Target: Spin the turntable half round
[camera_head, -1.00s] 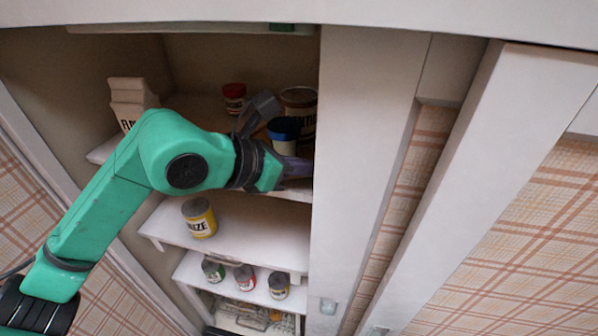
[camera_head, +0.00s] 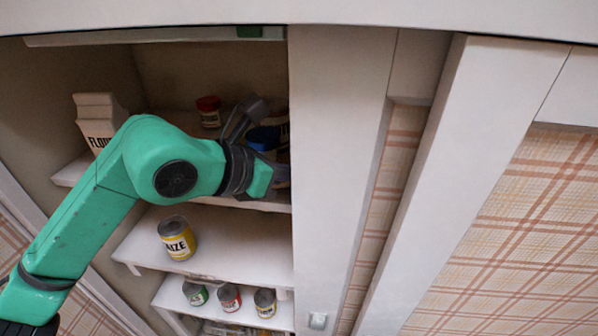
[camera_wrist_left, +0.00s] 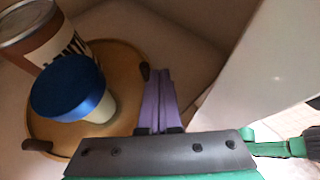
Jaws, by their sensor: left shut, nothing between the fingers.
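The turntable (camera_wrist_left: 118,70) is a round wooden disc with small dark knobs at its rim, best seen in the left wrist view. A blue-lidded jar (camera_wrist_left: 70,88) and a brown-and-white labelled tin (camera_wrist_left: 45,35) stand on it. My left gripper (camera_wrist_left: 158,75) has its purple fingers together and empty, beside the disc's right rim and close to a dark knob (camera_wrist_left: 145,71). I cannot tell whether they touch. In the head view the left gripper (camera_head: 280,172) is beside the blue-lidded jar (camera_head: 263,138), and the disc is mostly hidden. My right gripper is out of view.
A white cabinet panel (camera_head: 335,180) stands just right of my left gripper. A flour carton (camera_head: 98,120) and a red-lidded jar (camera_head: 209,111) share the shelf. A maize tin (camera_head: 177,238) and small tins (camera_head: 229,297) stand on lower shelves.

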